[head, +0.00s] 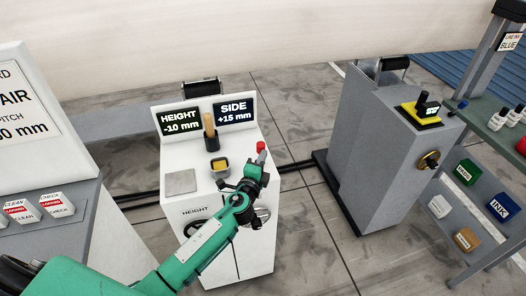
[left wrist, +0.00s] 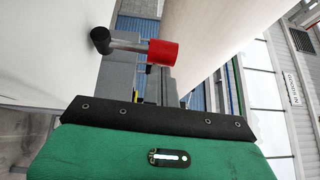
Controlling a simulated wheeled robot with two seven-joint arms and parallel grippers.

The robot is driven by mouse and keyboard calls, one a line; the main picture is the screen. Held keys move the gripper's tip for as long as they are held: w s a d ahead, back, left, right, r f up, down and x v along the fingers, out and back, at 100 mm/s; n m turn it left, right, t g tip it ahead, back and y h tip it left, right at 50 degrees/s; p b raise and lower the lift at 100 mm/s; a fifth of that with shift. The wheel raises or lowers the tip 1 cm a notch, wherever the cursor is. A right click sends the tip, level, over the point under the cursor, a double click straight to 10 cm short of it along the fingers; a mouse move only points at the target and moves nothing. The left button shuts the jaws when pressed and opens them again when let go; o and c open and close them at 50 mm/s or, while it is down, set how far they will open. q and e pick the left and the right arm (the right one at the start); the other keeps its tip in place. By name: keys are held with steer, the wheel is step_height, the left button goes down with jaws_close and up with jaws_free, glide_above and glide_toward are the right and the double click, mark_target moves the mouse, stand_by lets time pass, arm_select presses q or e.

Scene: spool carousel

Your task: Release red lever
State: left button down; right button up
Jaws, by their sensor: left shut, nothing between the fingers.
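The red lever (head: 261,146) is a short red knob at the right edge of the white console (head: 257,262). In the left wrist view the red knob (left wrist: 163,52) sits on a metal rod that runs from a black pivot on a pale surface. My left gripper (head: 257,166) is shut and empty, just below the red knob in the head view. I cannot tell whether it touches the lever. In the left wrist view a gap shows between the knob and the green and black housing of my gripper. My right gripper is not in view.
The console carries two displays reading HEIGHT -10 mm and SIDE +15 mm, a wooden-handled tool (head: 210,125) and a yellow-topped button (head: 220,164). A grey machine (head: 365,140) stands to the right, beside a shelf with ink boxes.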

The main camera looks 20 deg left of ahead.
mark_target(259, 147)
arm_select(q)
steer(key=shift+w+a+r+n+g+p, duration=0.2)
steer(key=shift+w+r+n+g+p, duration=0.2)
steer(key=shift+p, duration=0.35)
steer(key=shift+w+a, duration=0.1)
steer(key=shift+a, duration=0.05)
steer(key=shift+w+a+r, duration=0.15)
steer(key=shift+w+a, duration=0.15)
steer(key=shift+w, duration=0.15)
steer(key=shift+w+a+r, duration=0.15)
steer(key=shift+w+a, duration=0.1)
steer(key=shift+w, duration=0.2)
steer(key=shift+r, duration=0.1)
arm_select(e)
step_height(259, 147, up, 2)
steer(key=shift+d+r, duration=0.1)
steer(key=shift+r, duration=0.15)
arm_select(q)
steer(key=shift+a+r, duration=0.1)
